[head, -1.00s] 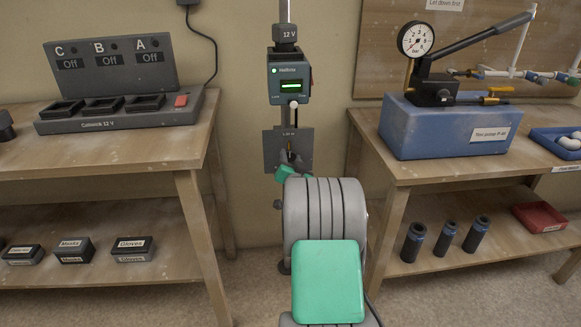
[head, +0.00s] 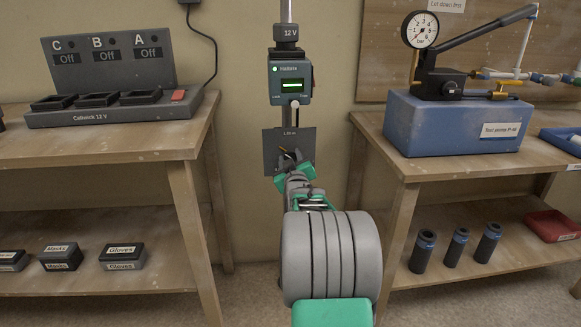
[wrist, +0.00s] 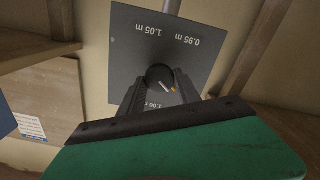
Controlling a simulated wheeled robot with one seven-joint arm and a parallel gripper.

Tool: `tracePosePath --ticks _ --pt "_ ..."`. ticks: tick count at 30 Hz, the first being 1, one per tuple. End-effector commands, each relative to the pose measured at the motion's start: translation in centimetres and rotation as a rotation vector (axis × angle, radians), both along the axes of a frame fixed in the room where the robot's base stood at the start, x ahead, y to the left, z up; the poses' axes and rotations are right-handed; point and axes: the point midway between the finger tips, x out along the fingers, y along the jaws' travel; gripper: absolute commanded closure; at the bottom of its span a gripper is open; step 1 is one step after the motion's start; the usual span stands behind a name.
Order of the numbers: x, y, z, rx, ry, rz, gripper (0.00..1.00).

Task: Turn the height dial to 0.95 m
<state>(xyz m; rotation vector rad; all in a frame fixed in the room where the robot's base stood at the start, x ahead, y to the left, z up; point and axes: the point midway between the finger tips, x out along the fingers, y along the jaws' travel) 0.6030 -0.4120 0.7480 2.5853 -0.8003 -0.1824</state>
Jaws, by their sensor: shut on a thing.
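The height dial (wrist: 158,74) is a dark round knob on a grey square plate (head: 270,150) fixed to the wall post. The plate also fills the upper middle of the wrist view (wrist: 125,60), where its labels appear upside down: 1.05 m upper left, 0.95 m upper right, 1.00 m at the bottom. A pale line with an orange tip on the dial points to the lower right there, between the 1.00 m and 0.95 m labels. My gripper (wrist: 160,84) is shut on the dial, one finger on each side. In the head view my gripper (head: 290,157) partly hides the dial.
A Halfbire box (head: 290,82) with a lit green display hangs above the plate. A workbench with a charger (head: 110,115) stands left. Another with a blue test pump (head: 450,125) stands right. Floor shows between the benches.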

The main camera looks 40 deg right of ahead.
Motion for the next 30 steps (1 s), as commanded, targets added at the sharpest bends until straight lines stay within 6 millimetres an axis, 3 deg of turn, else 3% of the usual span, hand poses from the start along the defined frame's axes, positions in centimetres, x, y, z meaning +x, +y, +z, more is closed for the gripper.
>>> tracePosePath --ticks 30 --pt "0.17 0.23 -0.31 -0.796 0.542 0.001 1.00"
